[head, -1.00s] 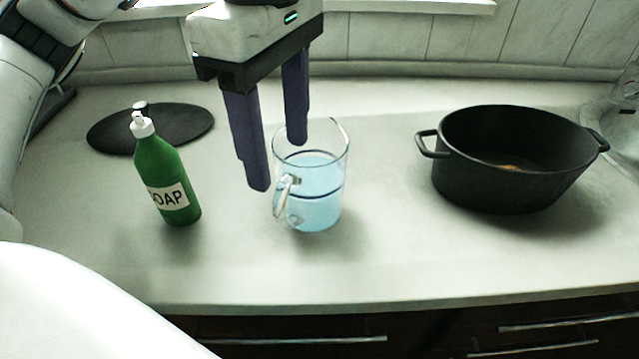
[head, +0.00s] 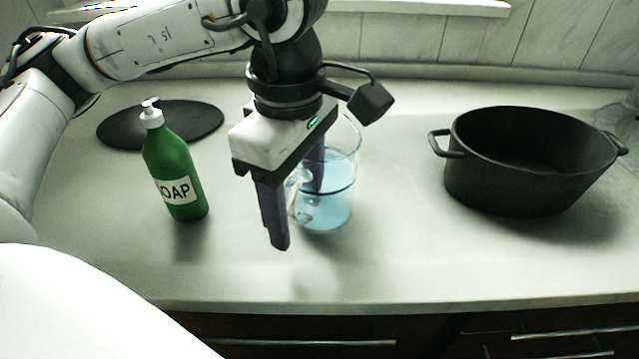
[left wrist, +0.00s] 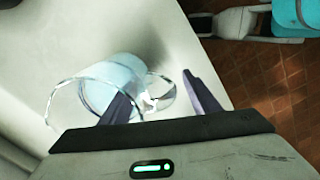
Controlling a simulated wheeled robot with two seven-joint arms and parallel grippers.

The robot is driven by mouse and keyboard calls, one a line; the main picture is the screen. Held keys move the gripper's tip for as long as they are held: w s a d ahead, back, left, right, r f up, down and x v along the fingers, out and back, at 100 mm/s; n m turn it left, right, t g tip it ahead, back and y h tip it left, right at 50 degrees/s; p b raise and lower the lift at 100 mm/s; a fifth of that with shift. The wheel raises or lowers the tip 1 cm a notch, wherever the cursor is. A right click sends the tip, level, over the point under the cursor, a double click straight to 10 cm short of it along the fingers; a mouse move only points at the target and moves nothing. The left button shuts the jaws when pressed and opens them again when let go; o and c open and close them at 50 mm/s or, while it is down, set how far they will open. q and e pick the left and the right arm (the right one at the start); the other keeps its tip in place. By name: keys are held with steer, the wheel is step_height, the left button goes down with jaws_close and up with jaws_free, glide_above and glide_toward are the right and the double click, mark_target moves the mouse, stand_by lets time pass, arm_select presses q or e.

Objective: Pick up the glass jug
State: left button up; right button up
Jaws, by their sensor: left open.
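The clear glass jug (head: 338,207) stands upright on the counter, holding light blue liquid. My left gripper (head: 298,220) is open and points down at the jug's handle side, partly covering the jug. In the left wrist view, the jug (left wrist: 82,100) is seen from above and its handle (left wrist: 166,96) lies between the two open fingers of my left gripper (left wrist: 154,84). One finger overlaps the jug's rim; I cannot tell for sure whether it is inside the jug. The other finger is outside the handle. My right gripper is not in view.
A green soap bottle (head: 172,160) stands left of the jug, in front of a flat black disc (head: 205,118). A black pot (head: 520,175) with two handles stands to the right. The counter (head: 400,250) is clear between jug and pot and along the front edge.

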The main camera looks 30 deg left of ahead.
arm_select(q)
jaws_close()
steer(key=shift+r, duration=0.1)
stand_by(0.4)
